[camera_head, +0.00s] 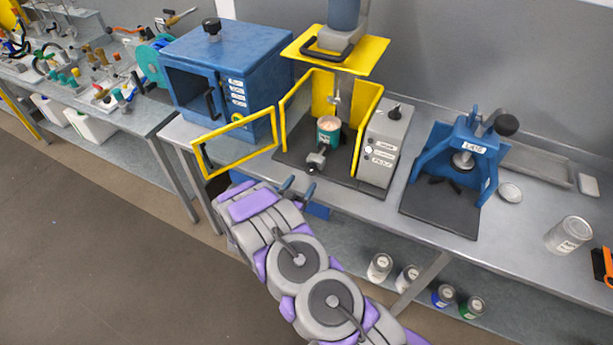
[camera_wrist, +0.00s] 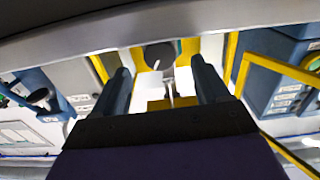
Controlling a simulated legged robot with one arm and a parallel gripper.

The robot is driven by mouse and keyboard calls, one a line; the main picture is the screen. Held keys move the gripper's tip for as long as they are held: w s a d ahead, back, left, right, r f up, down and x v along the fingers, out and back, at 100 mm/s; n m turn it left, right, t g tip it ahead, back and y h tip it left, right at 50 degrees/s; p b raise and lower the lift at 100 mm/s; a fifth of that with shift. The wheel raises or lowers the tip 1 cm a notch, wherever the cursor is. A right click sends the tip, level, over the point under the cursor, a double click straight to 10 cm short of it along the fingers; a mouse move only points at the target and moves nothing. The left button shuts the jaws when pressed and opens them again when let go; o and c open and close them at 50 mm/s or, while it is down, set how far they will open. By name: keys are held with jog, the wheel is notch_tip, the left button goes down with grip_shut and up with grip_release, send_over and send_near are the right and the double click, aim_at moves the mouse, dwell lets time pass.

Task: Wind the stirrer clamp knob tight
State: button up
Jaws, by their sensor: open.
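The stirrer station with yellow guard panels (camera_head: 366,105) stands mid-bench. A green can (camera_head: 328,131) sits in it below the stirrer shaft (camera_head: 337,93). A small grey clamp with a dark knob (camera_head: 314,167) is at the station's front, by the can. My gripper (camera_head: 299,184) is open and empty at the bench's front edge, short of the knob and apart from it. In the wrist view, which looks upside down, a dark round knob (camera_wrist: 159,56) shows between my two fingers (camera_wrist: 163,82), beyond their tips. The stirrer shaft (camera_wrist: 170,90) shows behind it.
A yellow-framed door (camera_head: 236,142) stands swung open left of the station, near my gripper; it shows in the wrist view (camera_wrist: 240,65). A grey control box (camera_head: 383,148) stands right of the clamp. A blue oven (camera_head: 225,65) and blue press (camera_head: 465,155) flank the station.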

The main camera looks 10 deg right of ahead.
aim_at(308, 172)
jog(key=shift+x, duration=2.5)
jog(key=c, duration=1)
jog(key=shift+c, duration=0.2)
jog(key=shift+m, duration=0.3)
jog(key=m+b, duration=0.3)
jog(key=m, duration=0.1)
jog(key=shift+a+f, duration=0.1)
jog(key=shift+m+b, duration=1.25)
jog(key=shift+m, duration=0.25)
